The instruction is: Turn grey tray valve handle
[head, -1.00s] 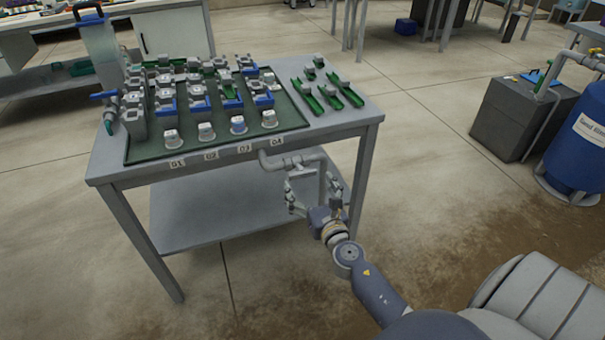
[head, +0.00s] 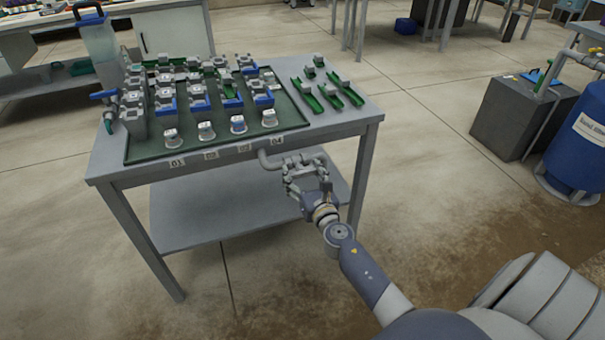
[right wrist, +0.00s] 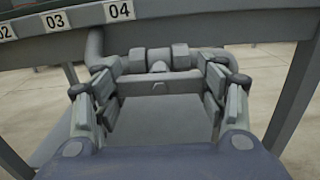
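The grey tray valve sits on a grey pipe (head: 268,162) below the front edge of the table, by label 04. In the right wrist view its grey handle (right wrist: 160,87) is a wide flat bar lying crosswise, just below the valve body (right wrist: 159,60). My right gripper (head: 305,172) reaches up to the valve from the front. In the right wrist view its two fingers (right wrist: 159,92) are spread wide, one at each end of the handle. I cannot tell whether they touch it. In the head view the gripper partly hides the handle. My left gripper is not in view.
The grey table (head: 345,117) carries a green tray (head: 150,154) with several pots and cups. Its lower shelf (head: 200,215) is bare. A table leg (head: 361,180) stands just right of my right gripper. A blue barrel (head: 580,150) stands far right.

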